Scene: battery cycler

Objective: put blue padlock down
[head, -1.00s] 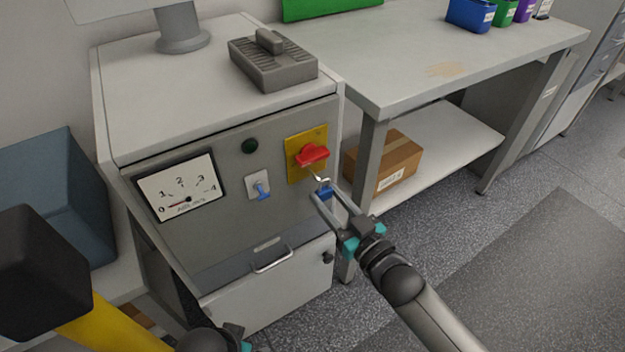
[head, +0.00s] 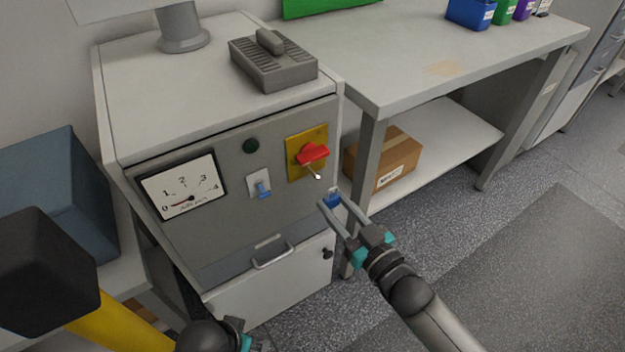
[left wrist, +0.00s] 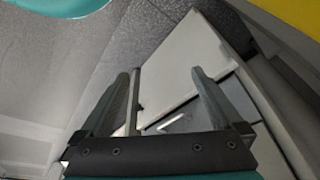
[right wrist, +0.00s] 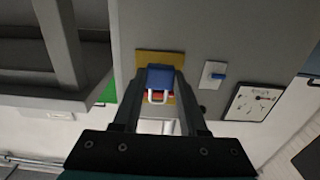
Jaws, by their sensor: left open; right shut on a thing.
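The blue padlock (head: 333,200) is between the fingers of my right gripper (head: 335,203), which is shut on it. It is held in the air in front of the cabinet, below and right of the red switch handle (head: 312,154) on its yellow plate (head: 306,140). In the right wrist view the padlock (right wrist: 160,77) shows its blue body and pale shackle, with the yellow plate behind it. In the left wrist view my left gripper (left wrist: 165,82) is open and empty, facing the cabinet's lower front.
The grey cabinet (head: 230,225) carries a gauge (head: 184,188) and a blue toggle (head: 263,189). A workbench (head: 470,50) stands to the right, with mostly bare top and several coloured bins (head: 471,14) at the back. A cardboard box (head: 388,160) is on its lower shelf.

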